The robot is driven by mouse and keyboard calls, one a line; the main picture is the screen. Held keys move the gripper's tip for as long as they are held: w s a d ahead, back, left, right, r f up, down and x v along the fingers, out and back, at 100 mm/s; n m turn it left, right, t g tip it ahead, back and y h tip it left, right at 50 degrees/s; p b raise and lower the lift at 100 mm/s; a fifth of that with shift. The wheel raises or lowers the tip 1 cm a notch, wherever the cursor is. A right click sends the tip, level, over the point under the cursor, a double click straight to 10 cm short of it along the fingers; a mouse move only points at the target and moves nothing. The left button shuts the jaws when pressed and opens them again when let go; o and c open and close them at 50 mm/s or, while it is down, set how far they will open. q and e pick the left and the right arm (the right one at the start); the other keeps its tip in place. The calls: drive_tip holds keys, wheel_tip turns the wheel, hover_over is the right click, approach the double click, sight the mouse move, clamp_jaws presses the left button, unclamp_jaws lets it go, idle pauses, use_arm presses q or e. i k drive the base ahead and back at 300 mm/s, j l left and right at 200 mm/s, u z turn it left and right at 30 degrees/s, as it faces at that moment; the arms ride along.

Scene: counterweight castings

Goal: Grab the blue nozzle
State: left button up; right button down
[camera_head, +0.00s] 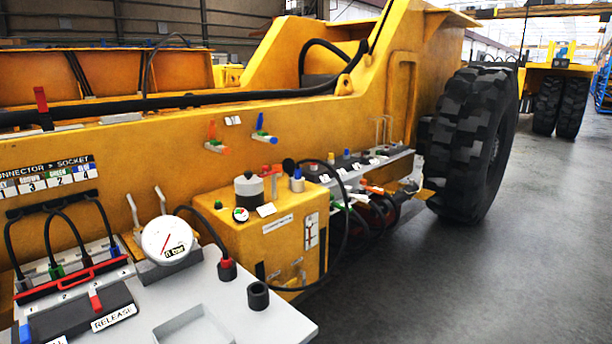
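Several blue parts show, and I cannot tell for sure which one is the nozzle. A small upright fitting with a blue top and a pale collar (297,181) stands on the yellow box at the picture's middle. A blue lever-like part (262,131) sticks out of the yellow machine wall above it. A smaller blue-topped part (346,155) stands on the grey shelf behind the box. Neither of my grippers is in view, and nothing is seen holding any of these parts.
A grey panel (235,305) in front carries a round gauge (168,238), hoses and a black cup (258,295). The yellow box (250,236) has a grey knob (249,188) and hoses at its right. A large tyre (470,143) stands behind. The right floor (480,280) is clear.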

sight(297, 177)
drive_tip(key=i+l, duration=0.25)
drive_tip(key=l, duration=0.15)
drive_tip(key=i+l, duration=0.25)
drive_tip(key=i+l+u, duration=0.1)
drive_tip(key=l, duration=0.4)
drive_tip(key=i+l, duration=0.35)
drive_tip(key=i+l+u, duration=0.15)
drive_tip(key=i+l, duration=0.35)
drive_tip(key=i, duration=0.2)
drive_tip(key=i+l+u, duration=0.15)
drive_tip(key=i+l, duration=0.45)
drive_tip(key=i, duration=0.1)
